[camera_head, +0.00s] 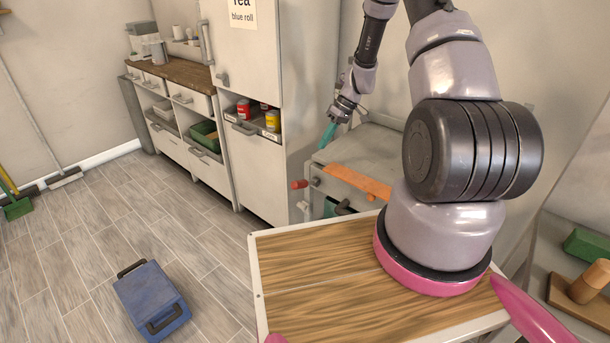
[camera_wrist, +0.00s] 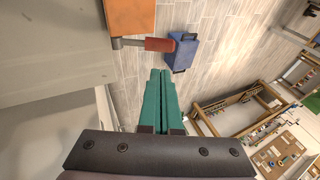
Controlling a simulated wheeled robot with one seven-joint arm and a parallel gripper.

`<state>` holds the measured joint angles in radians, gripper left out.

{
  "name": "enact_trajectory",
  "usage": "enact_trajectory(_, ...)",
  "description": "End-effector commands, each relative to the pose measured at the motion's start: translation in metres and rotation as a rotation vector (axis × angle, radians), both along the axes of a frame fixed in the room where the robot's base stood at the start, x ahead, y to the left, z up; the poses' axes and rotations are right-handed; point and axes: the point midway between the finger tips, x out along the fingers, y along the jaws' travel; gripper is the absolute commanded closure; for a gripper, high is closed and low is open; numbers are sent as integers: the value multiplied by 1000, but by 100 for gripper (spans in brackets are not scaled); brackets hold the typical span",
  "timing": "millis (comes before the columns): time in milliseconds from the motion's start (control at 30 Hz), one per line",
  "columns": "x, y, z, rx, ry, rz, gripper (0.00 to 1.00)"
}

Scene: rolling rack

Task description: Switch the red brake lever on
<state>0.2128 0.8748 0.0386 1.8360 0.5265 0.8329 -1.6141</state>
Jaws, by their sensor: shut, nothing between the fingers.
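The red brake lever (camera_head: 299,184) sticks out to the left from the front of the grey unit (camera_head: 347,188) beside the tall white cabinet. In the wrist view the red lever (camera_wrist: 160,44) lies across the picture on a metal stem, just beyond my fingertips. My gripper (camera_head: 326,140) has teal fingers pressed together and is empty. It hangs above the grey unit, above and a little right of the lever. The closed fingers also show in the wrist view (camera_wrist: 160,76), pointing towards the lever, with no contact visible.
An orange part (camera_head: 358,181) lies along the unit's edge near the lever. A blue case (camera_head: 150,298) stands on open floor at the left. A wood-topped surface (camera_head: 320,270) is in front. The white cabinet (camera_head: 250,160) is close on the left.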

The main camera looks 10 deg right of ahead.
Motion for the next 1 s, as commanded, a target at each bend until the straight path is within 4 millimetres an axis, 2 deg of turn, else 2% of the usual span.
enact_trajectory(267,0,0,0,0,0,0,100)
enact_trajectory(433,-1,6,-10,0,2,0,100)
enact_trajectory(1000,-5,59,-106,-1,1,1,100)
